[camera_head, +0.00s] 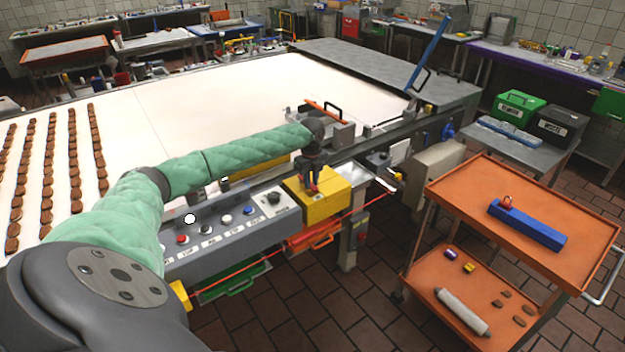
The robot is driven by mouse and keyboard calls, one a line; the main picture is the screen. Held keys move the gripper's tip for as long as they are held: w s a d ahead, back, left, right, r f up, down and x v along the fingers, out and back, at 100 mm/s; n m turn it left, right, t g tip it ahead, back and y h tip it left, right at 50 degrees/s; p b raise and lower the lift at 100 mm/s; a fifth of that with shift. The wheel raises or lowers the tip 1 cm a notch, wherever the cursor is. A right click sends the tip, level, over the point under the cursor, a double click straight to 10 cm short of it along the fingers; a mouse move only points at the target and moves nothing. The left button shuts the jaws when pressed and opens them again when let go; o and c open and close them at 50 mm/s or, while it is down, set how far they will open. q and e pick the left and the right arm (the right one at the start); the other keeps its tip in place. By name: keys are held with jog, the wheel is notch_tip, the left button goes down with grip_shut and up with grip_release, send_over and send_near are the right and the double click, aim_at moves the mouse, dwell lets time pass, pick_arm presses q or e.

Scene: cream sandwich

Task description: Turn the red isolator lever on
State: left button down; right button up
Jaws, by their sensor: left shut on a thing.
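My left arm, in a green quilted sleeve, reaches across the machine's front edge. My left gripper (312,184) points down at the yellow isolator box (330,205) and is shut on the red isolator lever. Only a little red of the lever shows between the dark fingers, so its exact angle is hard to tell. The yellow box stands at the right end of the grey control panel. My right gripper is not in view.
The grey control panel (215,232) carries several buttons and a dark knob (273,198). A red cord (262,258) runs along the front. The white conveyor (250,105) lies behind the arm. An orange cart (465,200) with a blue block (527,225) stands at right.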

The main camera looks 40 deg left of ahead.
aim_at(312, 185)
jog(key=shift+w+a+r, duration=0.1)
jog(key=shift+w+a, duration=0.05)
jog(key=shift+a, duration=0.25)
pick_arm(q)
jog(key=c, duration=1.3)
grip_release()
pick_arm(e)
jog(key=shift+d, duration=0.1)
pick_arm(q)
jog(key=shift+r, duration=0.2)
notch_tip(312, 185, up, 6)
jog(key=b, duration=0.3)
jog(key=shift+f, duration=0.15)
jog(key=shift+r, duration=0.8)
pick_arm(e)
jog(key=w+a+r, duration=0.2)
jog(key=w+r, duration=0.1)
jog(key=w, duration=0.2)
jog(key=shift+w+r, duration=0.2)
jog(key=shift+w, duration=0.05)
pick_arm(q)
jog(key=shift+f, duration=0.1)
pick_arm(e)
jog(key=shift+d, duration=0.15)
